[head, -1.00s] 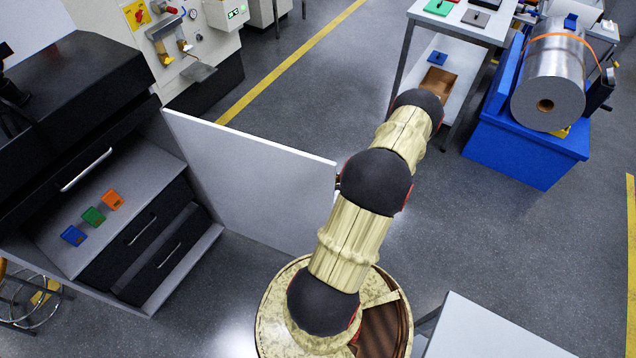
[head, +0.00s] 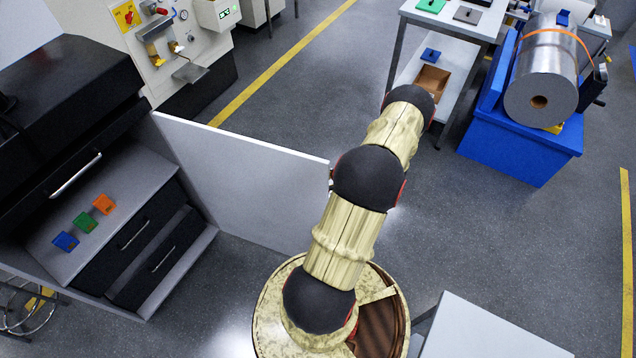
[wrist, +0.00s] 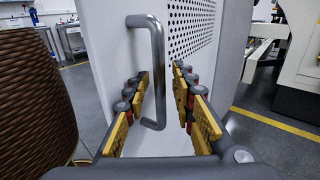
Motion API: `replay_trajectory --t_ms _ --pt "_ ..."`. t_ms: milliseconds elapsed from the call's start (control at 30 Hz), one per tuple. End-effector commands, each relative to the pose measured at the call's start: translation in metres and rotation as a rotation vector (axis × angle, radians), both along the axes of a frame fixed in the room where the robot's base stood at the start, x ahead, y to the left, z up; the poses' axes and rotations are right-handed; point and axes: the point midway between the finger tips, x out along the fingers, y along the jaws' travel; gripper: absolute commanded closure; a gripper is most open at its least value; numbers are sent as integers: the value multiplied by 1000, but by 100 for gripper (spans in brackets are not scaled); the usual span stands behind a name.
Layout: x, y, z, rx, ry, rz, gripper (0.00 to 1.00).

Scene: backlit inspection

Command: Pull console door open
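The console door (head: 245,185) is a white panel that stands swung wide open from the dark console at the left of the head view. In the wrist view its face (wrist: 112,55) has a grey metal bar handle (wrist: 158,65) and a perforated patch. My gripper (wrist: 160,78) is open, with yellow-padded fingers on both sides of the handle's lower part. Gaps show between the pads and the bar; whether any part touches is unclear. In the head view my gripper is hidden behind my arm and the door.
Inside the console, blue, green and orange pieces (head: 85,222) lie on a shelf above dark drawers (head: 150,240). A blue stand with a metal roll (head: 540,85) and a shelved table (head: 450,80) stand at the back right. A white surface (head: 490,330) is near front right. Floor beyond the door is clear.

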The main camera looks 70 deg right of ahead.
Motion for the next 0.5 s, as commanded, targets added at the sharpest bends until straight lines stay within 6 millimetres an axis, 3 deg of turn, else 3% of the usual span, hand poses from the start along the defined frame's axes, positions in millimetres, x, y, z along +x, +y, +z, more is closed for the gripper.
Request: replay_trajectory --t_ms 267,500 --pt "-5 -3 0 -1 -1 -2 74" --pt "-40 -24 0 -2 -1 -4 74"
